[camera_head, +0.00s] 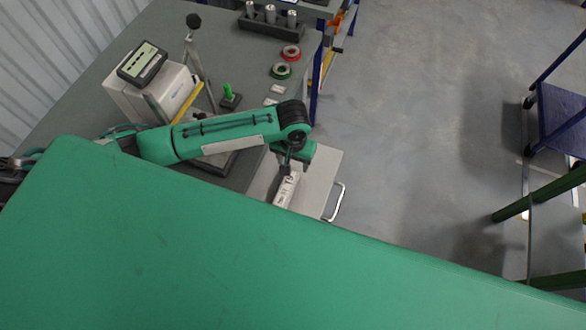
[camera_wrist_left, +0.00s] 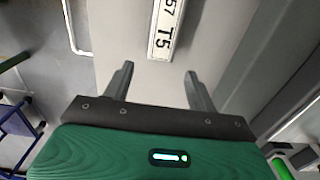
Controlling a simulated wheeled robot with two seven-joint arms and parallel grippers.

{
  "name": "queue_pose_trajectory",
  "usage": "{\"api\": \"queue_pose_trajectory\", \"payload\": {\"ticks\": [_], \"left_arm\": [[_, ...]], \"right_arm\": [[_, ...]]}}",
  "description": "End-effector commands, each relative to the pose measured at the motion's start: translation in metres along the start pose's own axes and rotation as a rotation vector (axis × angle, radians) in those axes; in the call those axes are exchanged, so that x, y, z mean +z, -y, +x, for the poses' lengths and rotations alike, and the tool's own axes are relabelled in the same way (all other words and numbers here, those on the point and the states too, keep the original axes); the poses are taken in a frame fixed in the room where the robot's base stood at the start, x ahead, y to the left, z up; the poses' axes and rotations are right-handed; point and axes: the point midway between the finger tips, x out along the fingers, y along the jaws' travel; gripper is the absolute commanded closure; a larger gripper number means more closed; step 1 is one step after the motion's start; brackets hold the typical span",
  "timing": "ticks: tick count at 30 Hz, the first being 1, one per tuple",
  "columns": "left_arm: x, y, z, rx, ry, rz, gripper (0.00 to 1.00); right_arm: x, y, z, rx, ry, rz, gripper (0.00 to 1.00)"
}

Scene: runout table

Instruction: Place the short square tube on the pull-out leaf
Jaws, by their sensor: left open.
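The short square tube (camera_head: 286,190) is a pale bar with black lettering, lying on the pull-out leaf (camera_head: 322,172). In the left wrist view the tube (camera_wrist_left: 164,28) runs out of the top edge, so its far end is hidden there. The light grey leaf (camera_wrist_left: 120,40) lies under it. My left gripper (camera_head: 287,168) is over the leaf at the near end of the tube. In the left wrist view its two fingers (camera_wrist_left: 158,72) are apart with nothing between them, and the tube lies just beyond the tips. My right gripper is not in view.
The leaf has a metal handle (camera_head: 336,203) on its right. The grey table (camera_head: 245,60) holds a boxy device with a display (camera_head: 142,64), red (camera_head: 291,53) and green (camera_head: 281,71) rings, and a dark rack (camera_head: 270,24). Open floor lies to the right; a blue cart (camera_head: 562,118) stands far right.

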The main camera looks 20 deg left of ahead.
Motion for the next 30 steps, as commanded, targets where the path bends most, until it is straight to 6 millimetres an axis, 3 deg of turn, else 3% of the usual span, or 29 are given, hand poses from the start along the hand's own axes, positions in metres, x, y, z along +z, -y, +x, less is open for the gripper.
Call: {"api": "queue_pose_trajectory", "payload": {"ticks": [4,10,30], "left_arm": [[-0.001,-0.001,-0.027,0.003,-0.004,0.002,0.42],[0.0,-0.001,-0.046,0.001,0.0,0.0,0.42],[0.0,-0.001,-0.049,0.001,0.0,0.0,0.42]], "right_arm": [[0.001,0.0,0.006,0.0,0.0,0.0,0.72],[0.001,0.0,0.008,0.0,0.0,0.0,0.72],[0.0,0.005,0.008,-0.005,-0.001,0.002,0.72]]}}
